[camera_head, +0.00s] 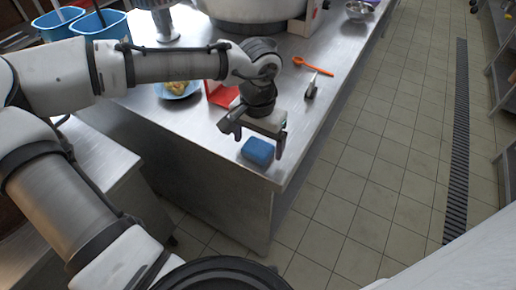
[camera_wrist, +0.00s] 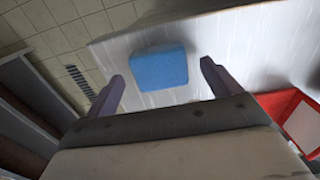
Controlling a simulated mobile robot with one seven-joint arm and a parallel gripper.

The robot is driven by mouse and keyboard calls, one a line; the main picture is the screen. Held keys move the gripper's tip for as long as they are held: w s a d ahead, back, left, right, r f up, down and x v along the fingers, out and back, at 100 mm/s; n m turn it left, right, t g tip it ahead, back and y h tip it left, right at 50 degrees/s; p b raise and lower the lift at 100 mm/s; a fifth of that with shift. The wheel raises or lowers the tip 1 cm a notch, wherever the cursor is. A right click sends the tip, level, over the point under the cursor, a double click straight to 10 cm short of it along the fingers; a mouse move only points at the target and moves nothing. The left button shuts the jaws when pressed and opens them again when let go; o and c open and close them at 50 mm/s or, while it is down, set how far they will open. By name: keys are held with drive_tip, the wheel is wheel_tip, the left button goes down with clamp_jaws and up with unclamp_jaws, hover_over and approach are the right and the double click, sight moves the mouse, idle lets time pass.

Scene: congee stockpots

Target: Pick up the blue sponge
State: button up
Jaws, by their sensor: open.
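The blue sponge (camera_head: 258,152) lies on the metal counter (camera_head: 205,128) near its front corner. My gripper (camera_head: 258,146) is open above the counter, at the sponge's far side in the head view, with its fingers pointing down. In the wrist view the sponge (camera_wrist: 158,67) shows beyond and between the two spread fingers of my gripper (camera_wrist: 160,82). The sponge is not held, and nothing is between the pads that I can see. The exact height of the fingertips over the counter is hard to tell.
A red object (camera_head: 221,94) stands behind my gripper, beside a plate of food (camera_head: 177,90). An orange spoon (camera_head: 312,66) and a dark-handled utensil (camera_head: 311,88) lie to the right. A large pot (camera_head: 245,12) and blue bins (camera_head: 100,24) stand farther back. The counter edge is close to the sponge.

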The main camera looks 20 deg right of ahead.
sight(258, 147)
drive_tip(key=shift+f, duration=0.85)
drive_tip(key=shift+c, duration=0.3)
drive_tip(key=c, duration=1)
wheel_tip(258, 147, up, 20)
drive_tip(key=shift+p, duration=0.3)
drive_tip(key=o, duration=0.4)
drive_tip(key=c, duration=0.3)
